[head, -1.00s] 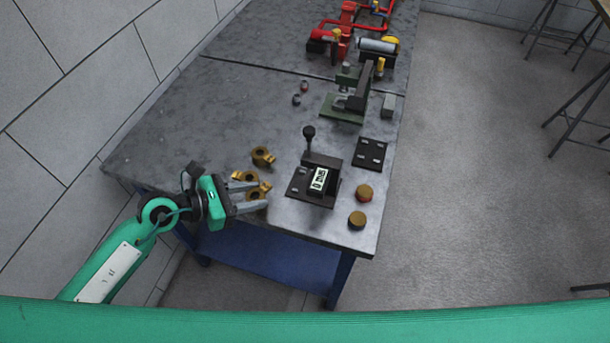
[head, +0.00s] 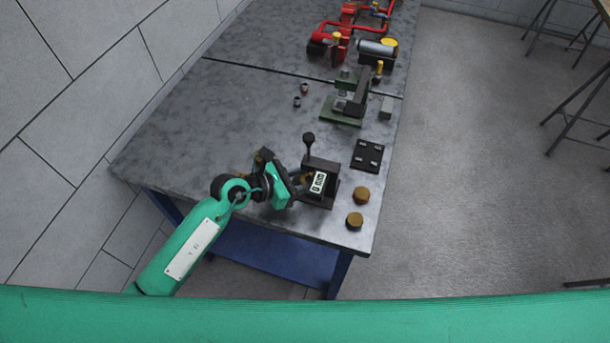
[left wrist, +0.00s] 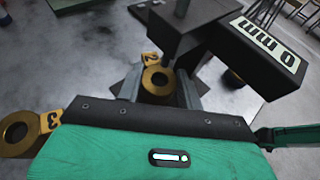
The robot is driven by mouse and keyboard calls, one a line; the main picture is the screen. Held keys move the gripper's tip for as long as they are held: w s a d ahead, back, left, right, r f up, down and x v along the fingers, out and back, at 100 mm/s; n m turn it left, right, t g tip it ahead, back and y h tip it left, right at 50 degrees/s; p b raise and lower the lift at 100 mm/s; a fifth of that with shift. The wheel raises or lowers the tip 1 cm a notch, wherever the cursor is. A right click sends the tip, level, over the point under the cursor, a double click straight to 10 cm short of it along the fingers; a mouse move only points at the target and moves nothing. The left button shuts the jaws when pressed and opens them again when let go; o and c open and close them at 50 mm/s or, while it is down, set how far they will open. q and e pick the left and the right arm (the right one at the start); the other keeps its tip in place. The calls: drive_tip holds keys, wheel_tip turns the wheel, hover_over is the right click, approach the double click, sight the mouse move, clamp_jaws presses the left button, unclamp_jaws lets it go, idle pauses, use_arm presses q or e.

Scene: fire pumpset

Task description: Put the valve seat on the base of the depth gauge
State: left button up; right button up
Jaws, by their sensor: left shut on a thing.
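The depth gauge (head: 321,182) stands near the front of the bench, with a dark base, a knobbed lever and a display reading 0 mm. The display also shows in the left wrist view (left wrist: 268,44). My left gripper (left wrist: 159,88) is shut on a brass ring-shaped valve seat (left wrist: 157,82) with a tag marked 2. It holds the seat in front of the gauge column, at the gauge's base (left wrist: 201,87); I cannot tell whether they touch. Another brass valve seat (left wrist: 18,132), marked 3, lies on the bench to the left. My right gripper is out of view.
Two brass discs (head: 361,195) (head: 354,220) lie right of the gauge. A dark plate (head: 367,154) and a green-based fixture (head: 343,110) stand farther back. Red pipework (head: 340,45) is at the far end. The bench's left middle (head: 210,120) is clear.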

use_arm(q)
drive_tip(key=shift+a, duration=0.1)
drive_tip(key=shift+f, duration=0.15)
drive_tip(key=o, duration=1)
drive_tip(key=b+v, duration=0.3)
drive_tip(key=v, duration=0.8)
drive_tip(key=shift+s, duration=0.1)
drive_tip(key=shift+s+a+r, duration=0.2)
drive_tip(key=shift+a+r, duration=0.05)
drive_tip(key=shift+a, duration=0.15)
